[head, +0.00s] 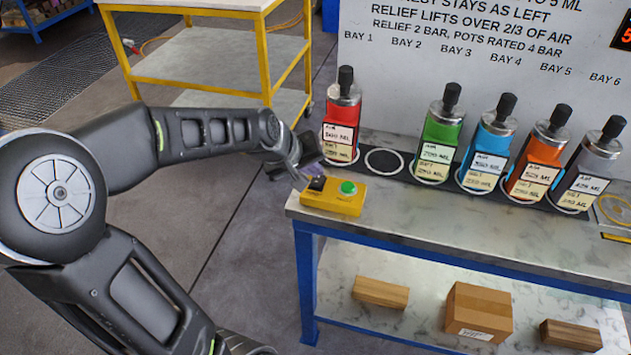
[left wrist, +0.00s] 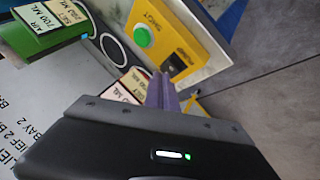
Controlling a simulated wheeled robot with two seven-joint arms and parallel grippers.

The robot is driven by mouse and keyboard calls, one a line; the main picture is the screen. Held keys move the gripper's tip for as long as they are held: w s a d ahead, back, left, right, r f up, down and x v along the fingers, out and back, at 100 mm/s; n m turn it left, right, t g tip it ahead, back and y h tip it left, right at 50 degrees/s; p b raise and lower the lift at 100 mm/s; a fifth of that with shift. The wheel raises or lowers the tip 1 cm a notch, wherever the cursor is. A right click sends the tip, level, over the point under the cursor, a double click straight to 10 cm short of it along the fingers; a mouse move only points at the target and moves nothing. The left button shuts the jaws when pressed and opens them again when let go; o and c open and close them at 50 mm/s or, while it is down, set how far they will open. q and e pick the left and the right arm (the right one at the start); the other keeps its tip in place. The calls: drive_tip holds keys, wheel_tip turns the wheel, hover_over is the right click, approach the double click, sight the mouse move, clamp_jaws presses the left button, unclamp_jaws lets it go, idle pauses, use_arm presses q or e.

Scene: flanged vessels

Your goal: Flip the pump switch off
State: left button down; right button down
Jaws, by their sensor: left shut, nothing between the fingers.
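The yellow pump switch box (head: 333,204) sits on the near left corner of the bench top. It carries a black switch (head: 317,184) on its left and a green round button or lamp (head: 348,188) on its right. My left gripper (head: 303,176) is shut and empty, just behind and left of the black switch. In the left wrist view its purple fingers (left wrist: 162,92) point toward the box (left wrist: 190,45), near the black switch (left wrist: 178,66); the green round part (left wrist: 143,37) is lit-looking. I cannot tell contact or which way the switch is set.
A red vessel (head: 341,122) stands close behind the box, beside an empty ring (head: 384,162). Green, blue, orange and grey vessels stand farther right on the bench (head: 430,217). A yellow-framed cart (head: 205,60) is behind my left arm. Boxes lie on the lower shelf.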

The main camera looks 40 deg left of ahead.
sight(315, 181)
use_arm(q)
drive_tip(key=shift+f, duration=0.15)
drive_tip(key=shift+f+b, duration=0.3)
drive_tip(key=shift+b, duration=0.1)
drive_tip(key=shift+s+f+b, duration=0.1)
drive_tip(key=shift+f+b, duration=0.2)
drive_tip(key=shift+f, duration=0.05)
idle(0.4)
drive_tip(key=shift+r, duration=0.1)
drive_tip(key=shift+r+p, duration=0.65)
drive_tip(key=shift+r, duration=0.05)
drive_tip(key=shift+r, duration=0.1)
drive_tip(key=shift+w+a+r+p, duration=0.1)
drive_tip(key=shift+w+r+p, duration=0.05)
drive_tip(key=shift+r+p, duration=0.6)
drive_tip(key=shift+w+r+p, duration=0.2)
drive_tip(key=shift+r+p, duration=0.35)
drive_tip(key=shift+r, duration=0.3)
drive_tip(key=shift+w+a+r+p, duration=0.1)
drive_tip(key=shift+w+r+p, duration=0.05)
drive_tip(key=shift+r+p, duration=0.6)
